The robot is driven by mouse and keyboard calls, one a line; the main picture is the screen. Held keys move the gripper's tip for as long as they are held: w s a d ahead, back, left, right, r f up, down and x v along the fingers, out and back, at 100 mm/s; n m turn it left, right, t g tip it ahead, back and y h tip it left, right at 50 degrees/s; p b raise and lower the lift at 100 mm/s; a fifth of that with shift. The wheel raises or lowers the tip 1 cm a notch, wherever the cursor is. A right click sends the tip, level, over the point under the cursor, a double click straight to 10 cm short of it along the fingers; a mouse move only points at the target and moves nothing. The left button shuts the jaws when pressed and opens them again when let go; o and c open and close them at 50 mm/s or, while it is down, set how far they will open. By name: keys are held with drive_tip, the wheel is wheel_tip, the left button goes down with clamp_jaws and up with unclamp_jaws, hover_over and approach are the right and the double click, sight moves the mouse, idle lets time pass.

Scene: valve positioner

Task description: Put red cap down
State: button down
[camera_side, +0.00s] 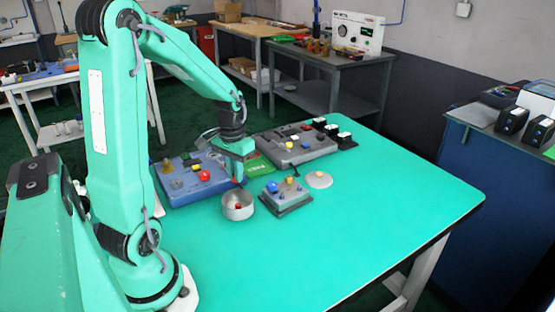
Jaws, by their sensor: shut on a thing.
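My gripper (238,181) points down just above the round grey metal bowl (238,213) on the teal table. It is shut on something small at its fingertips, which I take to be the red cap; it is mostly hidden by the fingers. A small red piece (238,206) shows inside the bowl, below the gripper. A larger red knob (204,176) sits on the blue panel to the left of the gripper.
The blue panel (178,185) lies left of the bowl. A small grey-blue box (286,198) with blue and yellow knobs and a pale round disc (319,179) are to the right. A grey panel (290,146) lies behind. The table's front right is clear.

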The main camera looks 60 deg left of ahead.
drive_tip(key=shift+f, duration=3.55)
drive_tip(key=c, duration=1.4)
unclamp_jaws()
drive_tip(key=shift+o, duration=0.2)
drive_tip(key=shift+r, duration=0.1)
drive_tip(key=shift+r, duration=3.4)
